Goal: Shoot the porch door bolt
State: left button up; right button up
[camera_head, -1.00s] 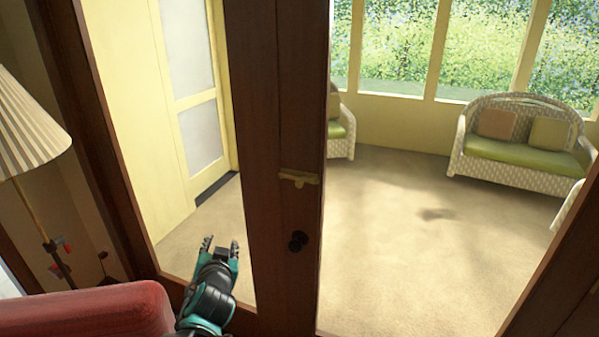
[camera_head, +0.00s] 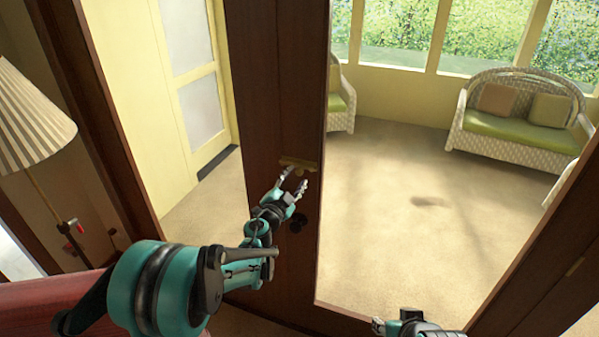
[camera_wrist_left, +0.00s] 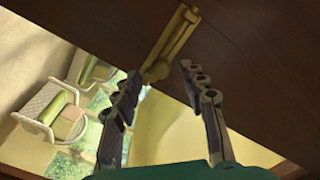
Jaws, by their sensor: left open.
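The brass bolt (camera_head: 299,165) is mounted on the dark wooden door stile (camera_head: 280,90), above a dark round knob (camera_head: 298,223). My left gripper (camera_head: 294,180) is open just below and in front of the bolt. In the left wrist view the bolt (camera_wrist_left: 176,42) runs diagonally across the dark wood. Its lower end shows between the open fingertips (camera_wrist_left: 160,72), with no clear contact. Part of my right gripper (camera_head: 379,326) shows at the bottom edge of the head view; its jaws are too cut off to read.
A red upholstered seat back (camera_head: 50,304) and a pleated lamp (camera_head: 30,118) stand at the left. Through the door glass, a wicker sofa (camera_head: 525,150) stands on the porch carpet. The door frame (camera_head: 100,140) edges the space on the left.

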aim_at(290, 165)
pick_arm(q)
jog(key=shift+x, duration=2.2)
grip_shut()
jog(key=a, duration=0.2)
jog(key=w+a, duration=0.1)
jog(key=shift+w+a+b, duration=0.1)
jog(key=shift+a+b, duration=0.25)
jog(key=shift+a, duration=0.05)
jog(key=shift+c, duration=0.3)
grip_release()
jog(key=shift+o, duration=0.3)
jog(key=shift+a, duration=0.2)
jog(key=shift+d, duration=0.1)
